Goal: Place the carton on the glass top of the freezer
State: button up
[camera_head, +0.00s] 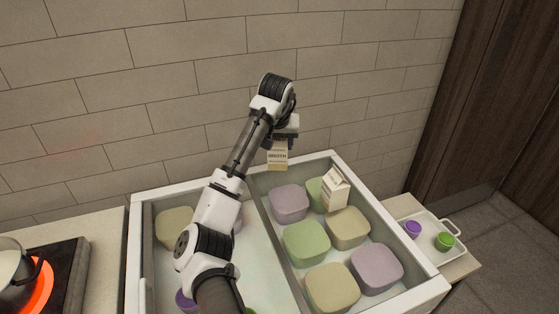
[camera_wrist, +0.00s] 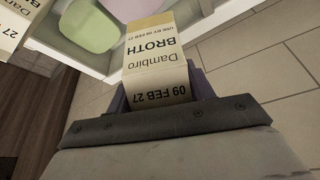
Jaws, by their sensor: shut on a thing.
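My gripper (camera_head: 284,136) is shut on a tan and white broth carton (camera_head: 278,156), held up near the wall above the back edge of the freezer (camera_head: 138,245). In the wrist view the held carton (camera_wrist: 158,70) shows the words Dambiro and BROTH, sitting between the jaws. The freezer is a white chest with a divider; a pale, glass-like surface (camera_head: 262,262) shows on its left side. A second carton (camera_head: 335,190) stands tilted in the picture at the back right of the freezer; whether it rests on glass or on tubs I cannot tell.
Several green, tan and purple tubs (camera_head: 306,243) fill the freezer's right half. A white tray (camera_head: 428,258) with purple and green cups is at the right. A dark hob (camera_head: 68,285) with a pot and glowing ring is at the left. A tiled wall (camera_head: 180,90) stands close behind.

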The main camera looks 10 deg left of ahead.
aim_at(277, 147)
jog(key=shift+f+p, duration=0.6)
jog(key=shift+f, duration=2.9)
jog(key=o, duration=1.3)
jog(key=shift+f, duration=0.15)
jog(key=shift+o, duration=0.2)
jog(key=b+v, duration=0.2)
jog(key=v, duration=1)
